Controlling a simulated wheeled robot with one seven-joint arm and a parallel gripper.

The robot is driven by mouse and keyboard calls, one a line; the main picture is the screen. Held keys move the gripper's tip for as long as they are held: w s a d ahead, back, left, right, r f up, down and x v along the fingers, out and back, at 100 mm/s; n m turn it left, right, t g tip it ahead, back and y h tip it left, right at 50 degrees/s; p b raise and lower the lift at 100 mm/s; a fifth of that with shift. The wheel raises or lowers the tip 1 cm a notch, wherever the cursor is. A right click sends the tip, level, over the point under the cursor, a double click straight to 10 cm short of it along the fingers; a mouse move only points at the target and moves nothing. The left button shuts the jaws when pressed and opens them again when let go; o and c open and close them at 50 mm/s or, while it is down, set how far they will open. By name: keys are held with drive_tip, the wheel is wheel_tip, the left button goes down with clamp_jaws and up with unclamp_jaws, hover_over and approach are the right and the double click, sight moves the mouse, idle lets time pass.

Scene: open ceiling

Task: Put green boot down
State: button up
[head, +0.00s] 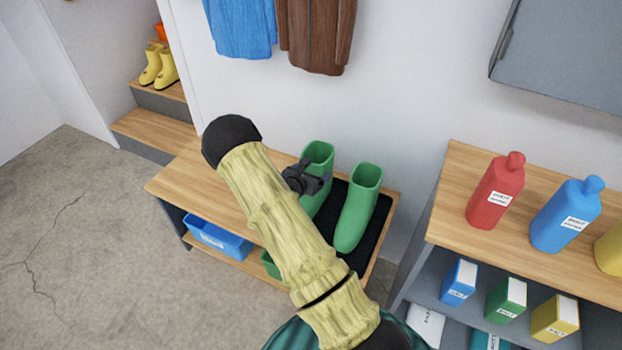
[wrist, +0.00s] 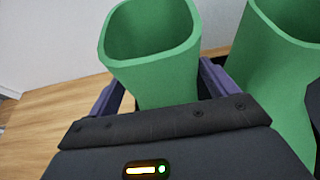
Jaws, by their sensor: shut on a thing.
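Two green boots stand upright side by side at the black tray (head: 378,240) on the wooden bench. My gripper (head: 318,182) is shut on the left green boot (head: 318,158), gripping its shaft. In the wrist view the held green boot (wrist: 150,50) sits between the two fingers, its open top facing up. The right green boot (head: 358,208) stands close beside it and also shows at the right of the wrist view (wrist: 265,75). My arm hides the lower part of the held boot, so I cannot tell whether its sole touches the tray.
The bench top (head: 185,178) is clear on the left. A blue bin (head: 218,238) sits on the shelf below. A shelf unit (head: 455,185) with bottles and boxes stands at right. Yellow boots (head: 160,68) stand on steps at back left. Jackets hang above.

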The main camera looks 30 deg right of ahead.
drive_tip(key=shift+f, duration=1.35)
drive_tip(key=o, duration=1.5)
drive_tip(key=shift+s+a, duration=0.1)
drive_tip(key=shift+a, duration=0.05)
drive_tip(key=v, duration=1.1)
drive_tip(key=shift+s+a+r+p, duration=0.15)
drive_tip(key=shift+s+r+p, duration=0.05)
drive_tip(key=shift+r+p, duration=0.15)
